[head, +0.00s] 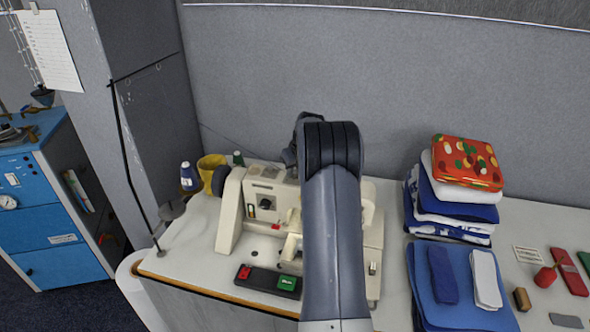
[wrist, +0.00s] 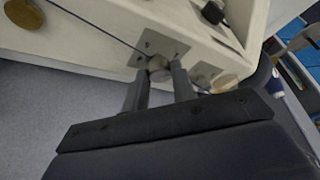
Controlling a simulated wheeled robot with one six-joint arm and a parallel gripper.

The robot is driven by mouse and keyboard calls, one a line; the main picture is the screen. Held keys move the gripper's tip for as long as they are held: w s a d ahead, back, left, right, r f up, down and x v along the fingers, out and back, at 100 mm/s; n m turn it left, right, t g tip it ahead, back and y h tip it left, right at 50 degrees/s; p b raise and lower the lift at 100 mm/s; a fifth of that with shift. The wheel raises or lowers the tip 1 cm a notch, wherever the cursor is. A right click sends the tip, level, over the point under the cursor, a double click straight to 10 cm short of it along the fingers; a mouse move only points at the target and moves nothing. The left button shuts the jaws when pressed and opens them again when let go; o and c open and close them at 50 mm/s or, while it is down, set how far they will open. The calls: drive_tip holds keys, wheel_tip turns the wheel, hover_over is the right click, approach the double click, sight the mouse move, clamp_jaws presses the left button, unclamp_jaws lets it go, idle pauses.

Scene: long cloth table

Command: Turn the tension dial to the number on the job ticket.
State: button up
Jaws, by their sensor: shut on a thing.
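The cream sewing machine (head: 230,212) stands on the table, and my arm covers its right part in the head view. In the wrist view a small round dial (wrist: 158,64) sits on a square metal plate (wrist: 174,43) on the machine's cream body (wrist: 85,38). My gripper (wrist: 159,76) is shut on this dial, one finger on each side. No dial number can be read. My gripper and the held dial are hidden in the head view. A small white printed card (head: 528,255), possibly the job ticket, lies at the right; its print is too small to read.
A black box with red and green buttons (head: 270,281) lies in front of the machine. Folded cloth stacks (head: 452,205) stand to its right. A yellow cup (head: 210,170) and a blue spool (head: 188,178) stand behind left.

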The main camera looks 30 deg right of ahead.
drive_tip(key=shift+m, duration=0.3)
drive_tip(key=m, duration=0.1)
drive_tip(key=m+h+b, duration=0.1)
drive_tip(key=m, duration=0.1)
drive_tip(key=m+h+b, duration=0.1)
drive_tip(key=m, duration=0.1)
drive_tip(key=shift+w+a+g, duration=0.1)
drive_tip(key=shift+a+g, duration=0.15)
drive_tip(key=shift+g, duration=0.05)
drive_tip(key=m+g+h, duration=0.1)
drive_tip(key=m, duration=0.2)
drive_tip(key=m+g+h, duration=0.1)
drive_tip(key=m, duration=0.2)
drive_tip(key=shift+w+a+b, duration=0.15)
drive_tip(key=shift+w+b, duration=0.05)
drive_tip(key=shift+b, duration=0.15)
drive_tip(key=m, duration=0.2)
drive_tip(key=m+g+p, duration=0.1)
drive_tip(key=m, duration=0.1)
drive_tip(key=m+g, duration=0.1)
drive_tip(key=m, duration=0.1)
drive_tip(key=shift+w+r+m+p, duration=0.1)
drive_tip(key=shift+w+m+p, duration=0.2)
drive_tip(key=shift+m+p, duration=0.1)
drive_tip(key=m+g+p, duration=0.1)
drive_tip(key=m+g, duration=0.1)
drive_tip(key=m, duration=0.3)
drive_tip(key=shift+w, duration=0.15)
drive_tip(key=shift+m+y, duration=0.3)
